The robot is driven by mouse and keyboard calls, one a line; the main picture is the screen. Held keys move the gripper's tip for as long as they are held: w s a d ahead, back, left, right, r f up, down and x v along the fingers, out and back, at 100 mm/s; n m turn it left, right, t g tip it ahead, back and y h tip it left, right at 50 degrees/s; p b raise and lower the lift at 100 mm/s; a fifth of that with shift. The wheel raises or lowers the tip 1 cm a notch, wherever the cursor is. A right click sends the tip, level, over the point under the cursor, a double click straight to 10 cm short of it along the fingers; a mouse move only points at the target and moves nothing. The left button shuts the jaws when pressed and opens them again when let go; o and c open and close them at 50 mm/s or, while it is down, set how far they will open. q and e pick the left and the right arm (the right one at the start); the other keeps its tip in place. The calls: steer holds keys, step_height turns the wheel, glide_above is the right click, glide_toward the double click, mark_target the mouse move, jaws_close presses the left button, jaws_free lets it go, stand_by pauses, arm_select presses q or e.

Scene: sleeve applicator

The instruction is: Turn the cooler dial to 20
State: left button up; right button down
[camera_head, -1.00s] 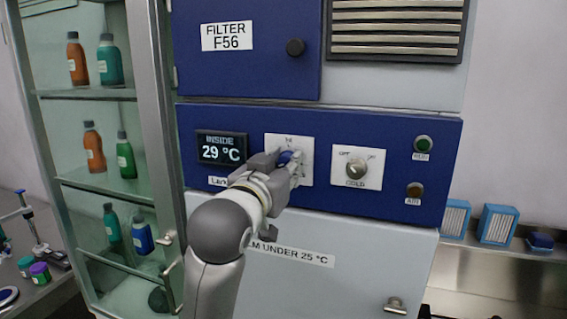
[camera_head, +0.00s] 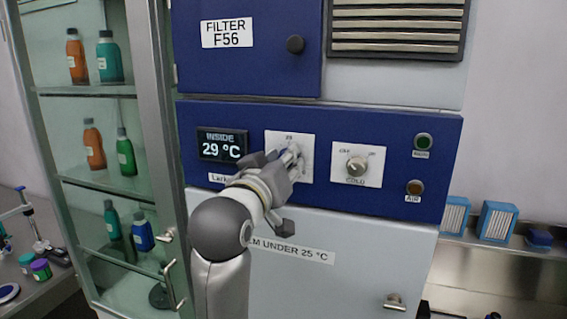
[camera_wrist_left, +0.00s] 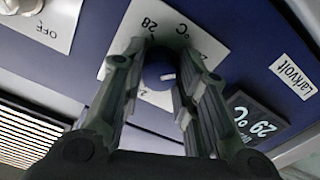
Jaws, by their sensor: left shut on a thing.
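The cooler dial is a round blue knob (camera_wrist_left: 158,72) on a white scale plate (camera_head: 306,142) in the blue panel. In the head view my left gripper hides the knob. In the left wrist view the fingers of my left gripper (camera_head: 292,155) stand on both sides of the knob and are shut on it. A small white mark shows on the knob. The number 28 and °C are readable on the plate, upside down in the wrist view; other numbers are covered. The display (camera_head: 221,146) beside the dial reads INSIDE 29 °C. My right gripper is not in view.
To the right of the dial is a COLD switch (camera_head: 357,166), then a green button (camera_head: 423,142) and an amber button (camera_head: 414,187). A glass cabinet (camera_head: 152,120) with bottles stands at left. Small blue boxes (camera_head: 497,222) stand at right.

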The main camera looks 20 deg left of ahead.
arm_select(q)
steer(key=shift+f, duration=0.35)
steer(key=o, duration=1)
steer(key=shift+r, duration=0.2)
steer(key=s, duration=0.7)
steer(key=shift+s+a, duration=0.1)
steer(key=shift+s, duration=0.15)
